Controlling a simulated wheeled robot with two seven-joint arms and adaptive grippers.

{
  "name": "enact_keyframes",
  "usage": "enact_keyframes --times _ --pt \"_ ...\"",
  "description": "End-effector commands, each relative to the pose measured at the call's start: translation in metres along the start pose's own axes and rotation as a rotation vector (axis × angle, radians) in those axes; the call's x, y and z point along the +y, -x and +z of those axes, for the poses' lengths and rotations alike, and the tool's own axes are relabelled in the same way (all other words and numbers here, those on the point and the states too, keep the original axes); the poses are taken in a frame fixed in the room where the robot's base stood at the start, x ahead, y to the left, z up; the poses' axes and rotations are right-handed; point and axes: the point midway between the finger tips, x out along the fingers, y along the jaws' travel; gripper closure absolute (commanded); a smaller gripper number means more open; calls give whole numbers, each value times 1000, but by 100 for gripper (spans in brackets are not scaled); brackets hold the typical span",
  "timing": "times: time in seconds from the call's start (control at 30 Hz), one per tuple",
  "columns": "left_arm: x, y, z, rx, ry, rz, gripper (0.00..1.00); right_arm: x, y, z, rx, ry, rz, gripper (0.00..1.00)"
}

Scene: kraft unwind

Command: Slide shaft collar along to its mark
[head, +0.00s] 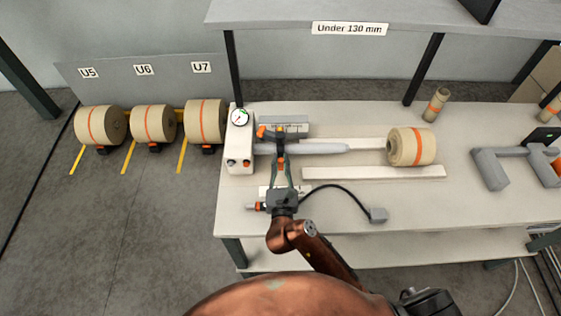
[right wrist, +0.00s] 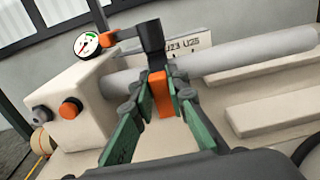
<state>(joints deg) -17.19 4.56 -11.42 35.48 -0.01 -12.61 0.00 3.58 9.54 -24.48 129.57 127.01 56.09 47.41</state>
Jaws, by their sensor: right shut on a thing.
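The shaft collar (right wrist: 150,38) is a dark block around the light grey shaft (right wrist: 250,55), with an orange tab (right wrist: 160,90) hanging toward me and an orange-tipped lever at its left. In the head view the shaft (head: 320,149) runs right from a white box, and the collar (head: 280,140) sits near its left end. My right gripper (head: 281,165) is shut on the orange tab; its green fingers (right wrist: 158,105) flank the tab in the right wrist view. A plate marked U23 U25 (right wrist: 185,50) stands behind the shaft. The collar's exact mark is unclear. My left gripper is not in view.
The white box (head: 240,145) carries a gauge (head: 239,117). A kraft roll (head: 412,147) sits at the shaft's right end. Grey brackets (head: 490,168) stand at the right.

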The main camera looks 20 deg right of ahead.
Motion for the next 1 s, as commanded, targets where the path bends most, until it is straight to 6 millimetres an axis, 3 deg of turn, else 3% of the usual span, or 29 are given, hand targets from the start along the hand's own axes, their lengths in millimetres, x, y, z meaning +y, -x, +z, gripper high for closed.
enact_keyframes --times 0.47,0.8,1.0 --pt "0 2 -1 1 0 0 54 -3 0 1 0 1 -1 100" --pt "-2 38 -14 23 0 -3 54 -56 0 4 1 4 -4 100" --pt "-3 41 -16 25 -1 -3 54 -66 0 1 0 2 0 100"
